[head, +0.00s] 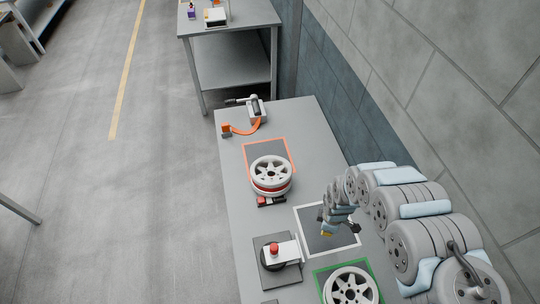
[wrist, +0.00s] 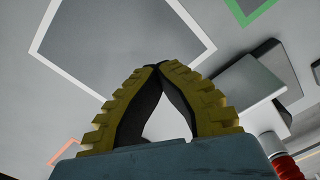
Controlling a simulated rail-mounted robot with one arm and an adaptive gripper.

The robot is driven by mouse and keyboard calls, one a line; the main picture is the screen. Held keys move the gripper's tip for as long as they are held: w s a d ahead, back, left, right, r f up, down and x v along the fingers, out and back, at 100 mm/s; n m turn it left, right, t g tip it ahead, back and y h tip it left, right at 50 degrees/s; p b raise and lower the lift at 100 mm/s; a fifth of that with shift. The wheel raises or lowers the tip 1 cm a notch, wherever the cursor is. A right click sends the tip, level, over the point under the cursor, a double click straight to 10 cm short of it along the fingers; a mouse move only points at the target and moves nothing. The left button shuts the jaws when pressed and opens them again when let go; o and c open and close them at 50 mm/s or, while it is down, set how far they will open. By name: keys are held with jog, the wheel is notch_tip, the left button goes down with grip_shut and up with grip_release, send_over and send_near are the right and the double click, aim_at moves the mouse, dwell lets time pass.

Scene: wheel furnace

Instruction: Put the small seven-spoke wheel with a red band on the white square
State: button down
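A pale spoked wheel (head: 270,166) with a red band around its side sits on the red-outlined square (head: 247,148). The white square (head: 303,216) is an outlined grey patch with no wheel on it; its outline also shows in the wrist view (wrist: 67,22). My gripper (head: 326,233) hangs over the white square, apart from the wheel. In the wrist view its yellow fingers (wrist: 158,67) meet at the tips with nothing between them. A second pale spoked wheel (head: 350,287) sits on the green square (head: 318,277); its side is mostly hidden.
A grey box with a white block and red button (head: 274,250) stands left of the white square. A small red and black item (head: 270,201) lies at the banded wheel's near edge. An orange and grey device (head: 245,120) stands at the table's far end. A wall rises at right.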

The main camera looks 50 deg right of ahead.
jog(key=s+a+p, duration=0.1)
jog(key=s+p, duration=0.8)
jog(key=s, duration=0.7)
jog(key=shift+a+f, duration=0.2)
dwell(6.2)
